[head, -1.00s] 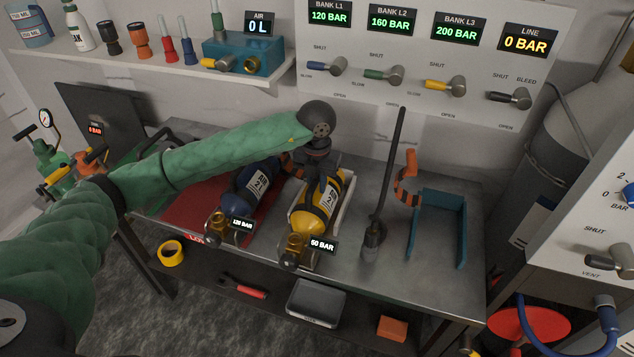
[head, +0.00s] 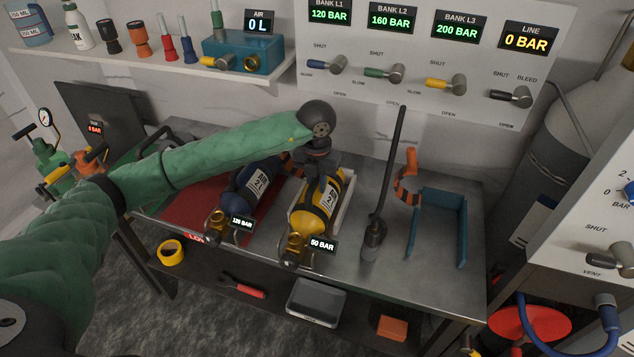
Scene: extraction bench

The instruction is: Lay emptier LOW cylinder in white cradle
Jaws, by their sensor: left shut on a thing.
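The yellow cylinder (head: 305,222), with a display that seems to read 50 BAR (head: 321,244), lies in the white cradle (head: 347,207), whose right edge shows. My left gripper (head: 318,184) reaches down over the far part of this cylinder and is shut on it; its fingertips are partly hidden. The blue cylinder (head: 243,192), with a display reading about 120 BAR (head: 242,223), lies to the left by the red mat (head: 183,208), which has a LOW label (head: 195,239). My right gripper is not in view.
A dark upright hose with a fitting (head: 373,240) stands right of the cradle. Beyond it are an orange-and-black hooked piece (head: 408,182) and a blue-green frame (head: 462,225). The valve panel (head: 420,75) is behind. Bare bench lies around the fitting.

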